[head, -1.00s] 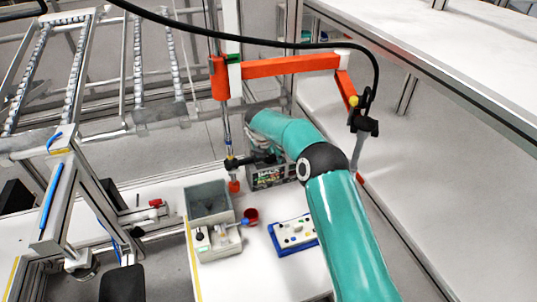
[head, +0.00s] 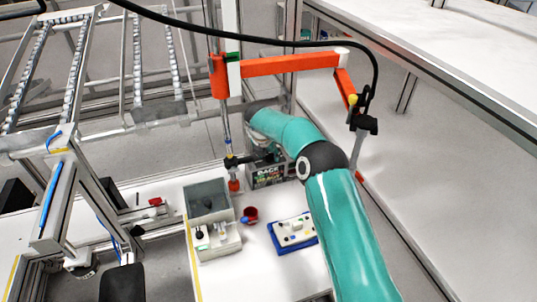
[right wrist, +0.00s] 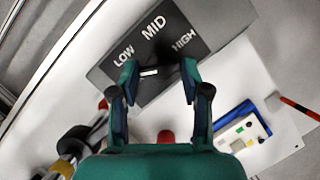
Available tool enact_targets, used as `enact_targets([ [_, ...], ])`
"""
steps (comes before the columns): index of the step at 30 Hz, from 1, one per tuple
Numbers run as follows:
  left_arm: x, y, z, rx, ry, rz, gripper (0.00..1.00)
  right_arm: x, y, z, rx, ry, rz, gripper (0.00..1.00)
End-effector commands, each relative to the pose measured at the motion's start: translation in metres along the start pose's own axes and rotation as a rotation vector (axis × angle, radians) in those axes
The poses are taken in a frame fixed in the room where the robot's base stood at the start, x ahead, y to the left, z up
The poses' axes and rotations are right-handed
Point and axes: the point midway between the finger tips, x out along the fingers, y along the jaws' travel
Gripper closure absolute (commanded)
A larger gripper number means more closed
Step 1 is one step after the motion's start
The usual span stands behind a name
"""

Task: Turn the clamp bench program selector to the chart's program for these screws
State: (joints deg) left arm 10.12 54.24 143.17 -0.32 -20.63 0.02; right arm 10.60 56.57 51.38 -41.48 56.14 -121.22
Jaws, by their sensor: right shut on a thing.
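The selector panel (right wrist: 185,65) is dark grey with white LOW, MID and HIGH labels, in the right wrist view. My right gripper (right wrist: 160,80) is shut on the dark selector knob, one teal finger on each side. A short white mark (right wrist: 149,72) shows between the fingers, below the MID label and left of the middle of the grip. Which label it points at I cannot tell for certain. In the head view my right gripper (head: 262,158) is a dark shape at the end of my teal arm, and the knob is hidden. My left gripper is not in view.
A blue tray (head: 278,244) with a white, colour-marked block stands in front, beside a red cup (head: 250,214). A hanging screwdriver (head: 234,184) is close to my right gripper.

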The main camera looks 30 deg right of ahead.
Motion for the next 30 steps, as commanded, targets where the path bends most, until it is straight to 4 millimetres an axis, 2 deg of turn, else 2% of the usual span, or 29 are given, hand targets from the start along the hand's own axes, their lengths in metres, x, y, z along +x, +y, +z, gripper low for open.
enact_targets([
  [23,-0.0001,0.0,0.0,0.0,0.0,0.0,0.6,-0.0012,0.0027,-0.0004,-0.001,-0.001,0.005,0.88],
  [24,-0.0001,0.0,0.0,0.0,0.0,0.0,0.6,-0.0012,0.0028,-0.0004,-0.001,-0.001,0.005,0.5],
  [28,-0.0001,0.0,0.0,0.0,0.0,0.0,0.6,-0.0011,0.0027,-0.0004,-0.001,-0.001,0.004,0.29],
  [30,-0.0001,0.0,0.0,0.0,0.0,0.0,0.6,-0.001,0.0024,-0.0004,-0.001,-0.001,0.004,0.29],
])
